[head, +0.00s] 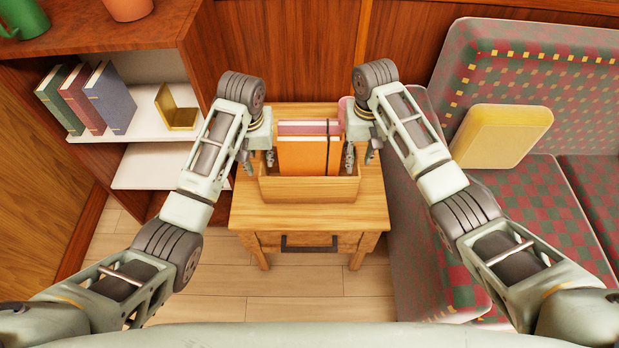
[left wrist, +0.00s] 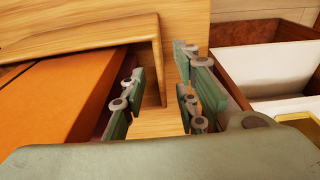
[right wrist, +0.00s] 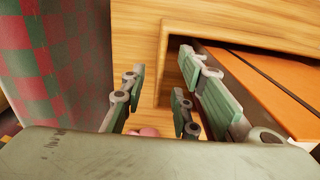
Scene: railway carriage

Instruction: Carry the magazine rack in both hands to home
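The magazine rack (head: 310,189) is a light wooden box holding orange and pink magazines. It stands upright on a small wooden table (head: 310,218). My left gripper (head: 258,158) is at its left side and my right gripper (head: 360,158) at its right side. In the left wrist view the rack's edge (left wrist: 152,62) lies between the parted fingers, one finger on the magazine side, one outside. The right wrist view shows the same at the rack's other edge (right wrist: 168,75). Both grippers look open; I cannot tell whether any finger touches the rack.
A shelf unit (head: 155,125) with several books and a gold object (head: 178,113) stands left. A checked seat (head: 540,100) with a yellow cushion (head: 503,135) is close on the right. A pink item (head: 345,104) is behind the rack. Floor (head: 280,295) in front is clear.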

